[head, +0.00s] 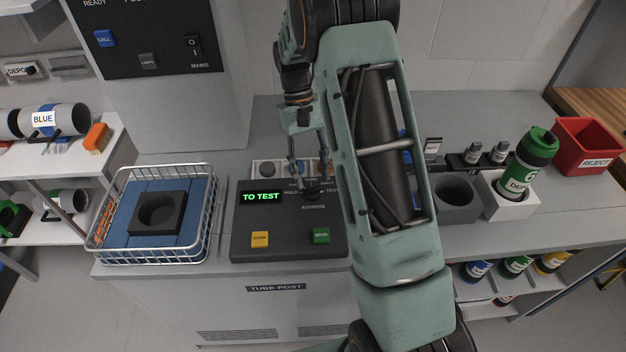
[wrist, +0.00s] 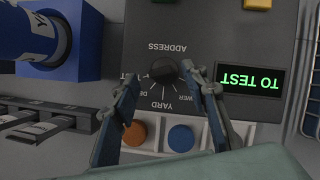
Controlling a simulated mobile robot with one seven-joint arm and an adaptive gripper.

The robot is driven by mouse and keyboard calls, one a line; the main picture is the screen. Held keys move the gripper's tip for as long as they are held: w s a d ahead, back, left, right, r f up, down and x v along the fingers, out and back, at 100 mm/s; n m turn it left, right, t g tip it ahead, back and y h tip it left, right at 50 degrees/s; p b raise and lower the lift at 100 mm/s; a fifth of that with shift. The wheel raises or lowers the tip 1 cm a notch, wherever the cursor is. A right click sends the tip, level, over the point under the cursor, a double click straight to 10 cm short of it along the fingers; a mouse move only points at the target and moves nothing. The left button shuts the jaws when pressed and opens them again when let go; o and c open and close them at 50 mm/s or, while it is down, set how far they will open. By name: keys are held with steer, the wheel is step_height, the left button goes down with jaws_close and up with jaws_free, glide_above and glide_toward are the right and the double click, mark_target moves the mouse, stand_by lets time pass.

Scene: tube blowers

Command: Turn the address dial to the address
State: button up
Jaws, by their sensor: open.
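The address dial (wrist: 164,70) is a small black round knob on the dark control panel (head: 288,240), with white labels around it. In the wrist view, which shows the panel upside down, YARD is readable and other labels are partly covered. I cannot tell where its pointer stands. My gripper (wrist: 160,74) is open, with one fingertip on either side of the dial; I cannot tell whether they touch it. In the head view my gripper (head: 311,183) reaches down over the panel and largely hides the dial. The lit green display (head: 262,198) reads TO TEST.
A yellow button (head: 260,239) and a green button (head: 321,235) sit on the panel's front. Orange (wrist: 132,134) and blue (wrist: 181,138) round pieces lie behind the dial. A wire basket (head: 100,240) stands left; a green-capped canister (head: 530,160) and red REJECT bin (head: 592,143) stand right.

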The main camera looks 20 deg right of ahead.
steer(key=v, duration=0.9)
steer(key=shift+r, duration=0.2)
